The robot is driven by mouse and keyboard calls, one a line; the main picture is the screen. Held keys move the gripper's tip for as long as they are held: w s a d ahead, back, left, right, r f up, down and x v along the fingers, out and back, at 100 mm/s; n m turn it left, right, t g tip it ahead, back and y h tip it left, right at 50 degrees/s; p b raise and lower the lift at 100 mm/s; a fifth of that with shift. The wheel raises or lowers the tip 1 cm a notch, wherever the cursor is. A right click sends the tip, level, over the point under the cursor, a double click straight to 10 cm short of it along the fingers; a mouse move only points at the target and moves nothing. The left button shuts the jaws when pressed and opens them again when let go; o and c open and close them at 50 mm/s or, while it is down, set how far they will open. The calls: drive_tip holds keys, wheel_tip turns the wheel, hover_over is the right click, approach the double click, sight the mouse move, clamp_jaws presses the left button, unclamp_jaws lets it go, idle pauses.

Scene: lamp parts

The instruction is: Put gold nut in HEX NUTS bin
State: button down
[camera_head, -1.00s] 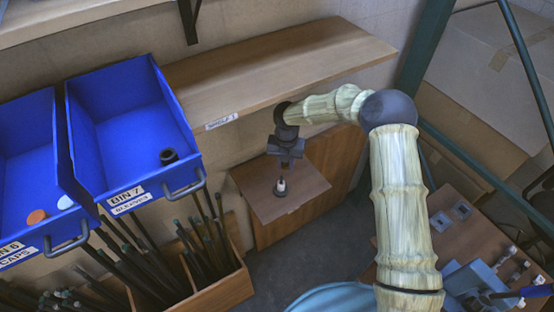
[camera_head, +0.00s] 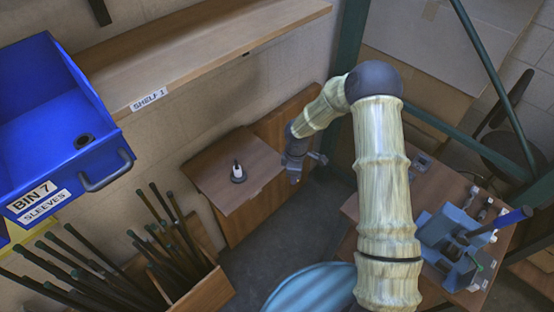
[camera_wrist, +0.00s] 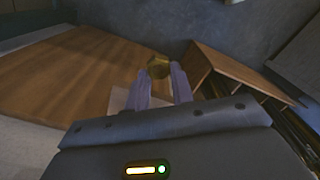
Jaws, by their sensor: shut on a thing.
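My gripper (camera_wrist: 158,80) is shut on a small gold nut (camera_wrist: 158,66), which sits between the fingertips in the wrist view. In the head view my gripper (camera_head: 294,172) hangs in the air to the right of a small wooden stand, and the nut is too small to make out there. No bin labelled HEX NUTS is visible. A blue bin labelled BIN 7 SLEEVES (camera_head: 42,200) is at the left, with a dark sleeve inside.
A wooden stand (camera_head: 215,185) holds a small black-and-white bottle-like object (camera_head: 238,171). A wooden shelf labelled SHELF 1 (camera_head: 200,55) runs above it. Dark rods (camera_head: 165,235) stand in a wooden box at lower left. A workbench with a blue device (camera_head: 450,238) is at right.

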drive_tip(key=s+d+f+m+b, duration=0.2)
drive_tip(key=d+f+m, duration=0.2)
drive_tip(key=d+m, duration=0.3)
drive_tip(key=s+d+f+m+b, duration=0.3)
drive_tip(key=d+m, duration=0.4)
drive_tip(key=m, duration=0.3)
drive_tip(key=shift+f, duration=0.45)
drive_tip(key=shift+d, duration=0.1)
